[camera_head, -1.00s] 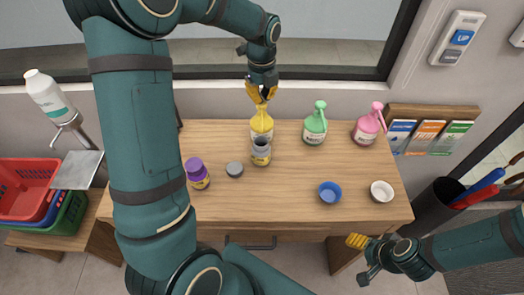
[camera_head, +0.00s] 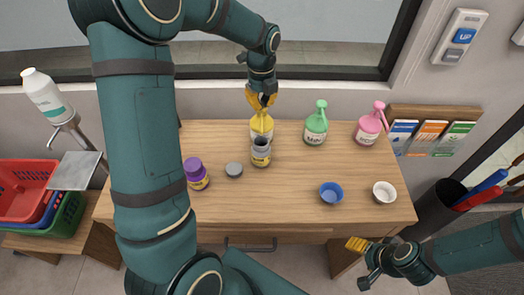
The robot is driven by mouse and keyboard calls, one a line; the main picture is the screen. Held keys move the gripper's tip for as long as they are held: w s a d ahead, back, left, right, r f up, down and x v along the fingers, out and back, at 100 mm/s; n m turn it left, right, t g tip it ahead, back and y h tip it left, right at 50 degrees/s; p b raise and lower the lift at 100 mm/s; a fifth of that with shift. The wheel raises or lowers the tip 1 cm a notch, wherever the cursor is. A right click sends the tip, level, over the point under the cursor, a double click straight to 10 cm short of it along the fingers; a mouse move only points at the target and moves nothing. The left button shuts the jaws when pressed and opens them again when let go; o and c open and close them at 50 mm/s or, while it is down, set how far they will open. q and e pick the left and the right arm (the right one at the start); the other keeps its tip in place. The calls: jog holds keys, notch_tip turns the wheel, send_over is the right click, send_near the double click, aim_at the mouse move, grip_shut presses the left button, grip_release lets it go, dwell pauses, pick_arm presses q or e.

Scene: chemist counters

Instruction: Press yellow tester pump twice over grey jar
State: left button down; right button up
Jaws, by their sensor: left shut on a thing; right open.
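The yellow tester pump bottle (camera_head: 262,124) stands upright on the wooden counter near its back edge. My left gripper (camera_head: 262,101) points down from above and is shut on its top; the fingers hide the pump head. The open grey jar (camera_head: 261,155), with a yellow label, stands directly in front of the yellow bottle, close to it. A grey lid (camera_head: 234,169) lies left of the jar. My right gripper (camera_head: 357,244) is open and empty, in front of the counter's front edge at the right.
A green pump bottle (camera_head: 316,127) and a pink one (camera_head: 368,128) stand to the right. A purple-capped jar (camera_head: 196,174), blue bowl (camera_head: 331,192) and white bowl (camera_head: 384,192) also stand on the counter (camera_head: 290,210). Its front middle is clear.

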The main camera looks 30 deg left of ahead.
pick_arm(q)
jog(key=shift+r+p, duration=1.85)
jog(key=shift+r, duration=0.4)
jog(key=shift+r, duration=0.1)
jog(key=shift+r+p, duration=2.05)
jog(key=shift+r, duration=0.85)
